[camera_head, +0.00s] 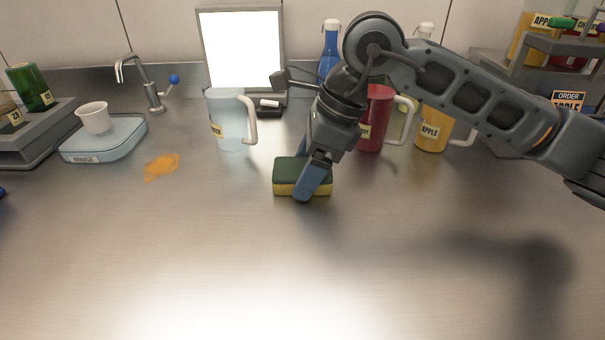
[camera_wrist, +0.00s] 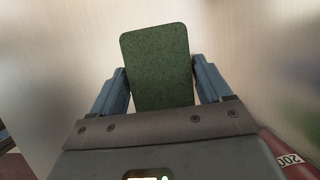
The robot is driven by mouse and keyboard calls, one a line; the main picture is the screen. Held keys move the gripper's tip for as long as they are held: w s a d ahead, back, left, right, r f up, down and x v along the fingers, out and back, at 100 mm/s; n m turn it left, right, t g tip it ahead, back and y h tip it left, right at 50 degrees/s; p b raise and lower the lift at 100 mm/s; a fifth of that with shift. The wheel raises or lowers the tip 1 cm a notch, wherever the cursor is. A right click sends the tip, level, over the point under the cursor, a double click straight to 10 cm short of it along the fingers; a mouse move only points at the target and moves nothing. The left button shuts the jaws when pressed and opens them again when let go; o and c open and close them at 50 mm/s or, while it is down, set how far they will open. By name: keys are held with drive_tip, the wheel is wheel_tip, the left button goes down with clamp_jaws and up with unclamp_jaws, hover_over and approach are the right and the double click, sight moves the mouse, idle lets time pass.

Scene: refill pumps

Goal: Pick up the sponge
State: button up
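The sponge (camera_head: 287,188), green on top and yellow below, lies flat on the metal counter in the head view. Its green top (camera_wrist: 158,65) fills the middle of the wrist view. My gripper (camera_head: 313,180) is lowered over the sponge from above, with one blue finger in front of its near side. In the wrist view my gripper (camera_wrist: 160,85) has one blue finger along each side of the sponge. Little or no gap shows there, and I cannot tell whether the fingers press on it. The far finger is mostly hidden in the head view.
A clear pitcher (camera_head: 228,125), a red pitcher (camera_head: 376,120) and a yellow pitcher (camera_head: 432,130) stand behind the sponge. An orange spill (camera_head: 162,166) lies to the left, near the rinse pad (camera_head: 105,143) with a white cup (camera_head: 94,117). The front counter is clear.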

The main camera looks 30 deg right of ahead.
sight(300, 167)
drive_tip(key=c, duration=0.6)
drive_tip(key=shift+r+p, duration=0.15)
drive_tip(key=shift+p, duration=0.15)
drive_tip(key=shift+r+p, duration=0.3)
drive_tip(key=shift+p, duration=0.25)
drive_tip(key=v, duration=0.2)
drive_tip(key=b+v, duration=0.1)
drive_tip(key=v, duration=0.1)
drive_tip(key=shift+w+a+r, duration=0.15)
drive_tip(key=shift+w+r, duration=0.05)
drive_tip(key=shift+r, duration=0.05)
drive_tip(key=s+d+r, duration=0.2)
drive_tip(key=d, duration=0.1)
drive_tip(key=s+d+r, duration=0.1)
drive_tip(key=d+r, duration=0.1)
drive_tip(key=d, duration=0.1)
drive_tip(key=s+d+r, duration=0.2)
drive_tip(key=shift+s+d+r+b, duration=0.2)
drive_tip(key=shift+s+d+b, duration=0.1)
drive_tip(key=shift+d+b, duration=0.1)
